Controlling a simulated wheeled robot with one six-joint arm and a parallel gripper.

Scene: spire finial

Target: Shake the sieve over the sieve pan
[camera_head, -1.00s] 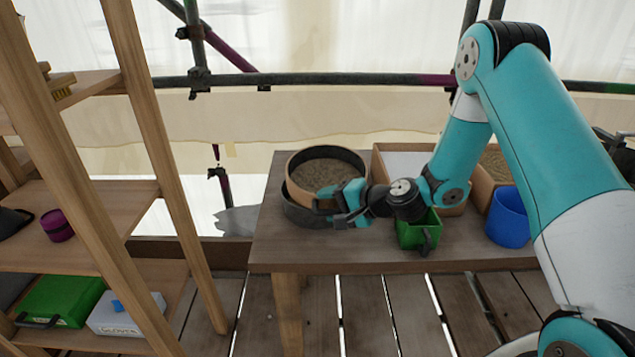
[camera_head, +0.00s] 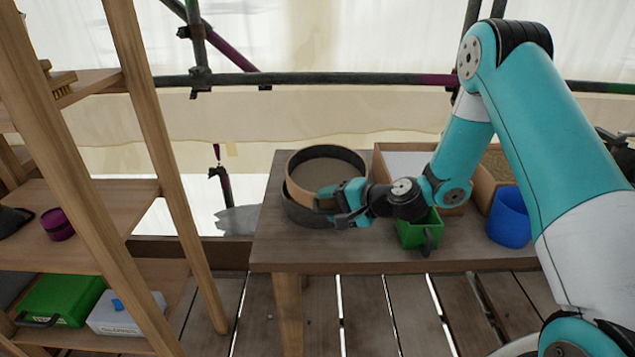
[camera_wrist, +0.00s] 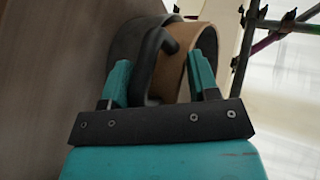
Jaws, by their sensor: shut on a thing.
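The sieve (camera_head: 326,171) is a round tan-walled ring with a dark inner rim and a flat brown bottom that looks bare. It sits over the dark sieve pan (camera_head: 300,212) at the table's left end; whether they touch is unclear. My gripper (camera_head: 333,204) is shut on the sieve's near right side, apparently at its dark handle. In the wrist view the sieve (camera_wrist: 204,42) and the dark pan (camera_wrist: 128,40) show beyond the fingers of my gripper (camera_wrist: 160,85), with the dark handle (camera_wrist: 153,60) between them.
A green scoop-like container (camera_head: 412,234) stands right of my gripper. A blue cup (camera_head: 508,222) and open boxes (camera_head: 395,163) stand on the table (camera_head: 300,258). A wooden shelf (camera_head: 150,150) rises at left. The table's front left is clear.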

